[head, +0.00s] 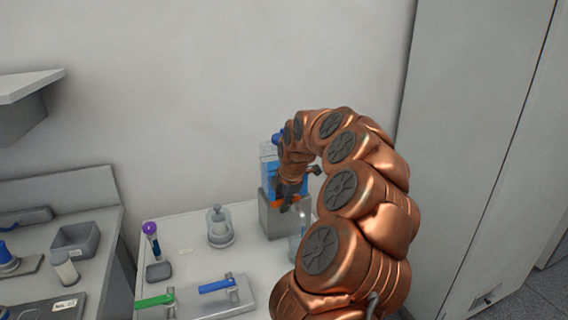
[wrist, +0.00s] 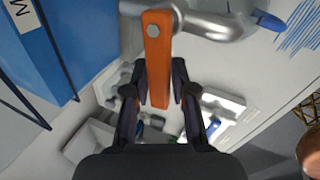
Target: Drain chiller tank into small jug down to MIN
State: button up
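The chiller tank (head: 268,165), with blue showing in its lower part, stands on a grey block (head: 270,215) against the back wall; my arm partly covers it. In the wrist view its blue side (wrist: 55,45) fills the upper left, with a label cut to "M"; its MIN mark cannot be read. An orange tap lever (wrist: 158,65) hangs from a metal pipe (wrist: 215,25). My gripper (wrist: 160,72) has one finger on each side of the lever, with narrow gaps showing. A clear jug (head: 295,248) stands below the tap, partly hidden by my arm.
On the bench are a clear bottle (head: 219,228), a purple-topped tube (head: 151,236) and a plate with green (head: 154,301) and blue (head: 217,286) levers. A side counter holds a grey bin (head: 75,240). A tall cabinet (head: 455,140) stands at the right.

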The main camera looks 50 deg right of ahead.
jog(key=shift+s+a+n+y+p, duration=0.15)
jog(key=shift+s+n+y+p, duration=0.3)
jog(key=shift+n, duration=0.6)
jog(key=shift+s+a+n+y+p, duration=0.1)
jog(key=shift+s+n+y+p, duration=0.3)
jog(key=shift+n, duration=0.65)
jog(key=shift+s, duration=0.1)
jog(key=shift+s+d+n+y+p, duration=0.15)
jog(key=shift+s+n+y, duration=0.2)
jog(key=shift+n, duration=0.6)
jog(key=shift+s+d+n+y+p, duration=0.2)
jog(key=shift+s+n, duration=0.25)
jog(key=shift+n, duration=0.55)
jog(key=shift+s+d+n+y+p, duration=0.15)
jog(key=shift+s+n+y, duration=0.2)
jog(key=shift+n, duration=0.6)
jog(key=shift+s+r, duration=0.1)
